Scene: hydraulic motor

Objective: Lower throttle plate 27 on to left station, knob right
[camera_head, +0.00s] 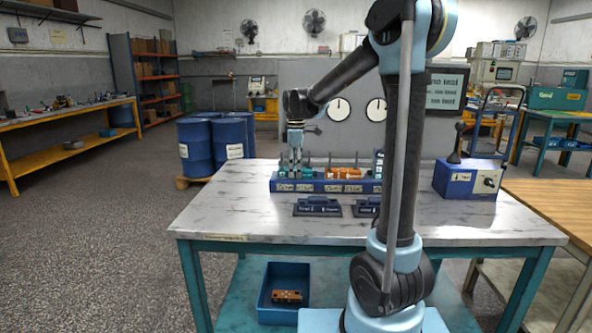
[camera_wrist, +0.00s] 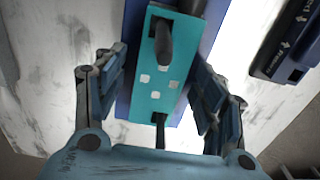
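A long blue manifold base (camera_head: 323,187) with pale labels stands on the table. A teal plate with white square ports (camera_wrist: 155,88) shows in the wrist view, over or on the blue base (camera_wrist: 209,28). A dark rounded part (camera_wrist: 164,45) shows at its upper end and a dark rod (camera_wrist: 160,130) at its lower end. I cannot read a number on the plate. My gripper (camera_head: 293,162) points down at the base's left end. In the wrist view its fingers (camera_wrist: 158,85) stand apart on both sides of the plate, with a gap visible on the left; right-side contact is unclear.
Upright rods and an orange part (camera_head: 345,173) are on the base further right. Two dark blue label blocks (camera_head: 317,207) lie in front. A blue control box (camera_head: 468,181) stands at right. A blue bin (camera_head: 264,304) holding a brown block is below. The table's front left is clear.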

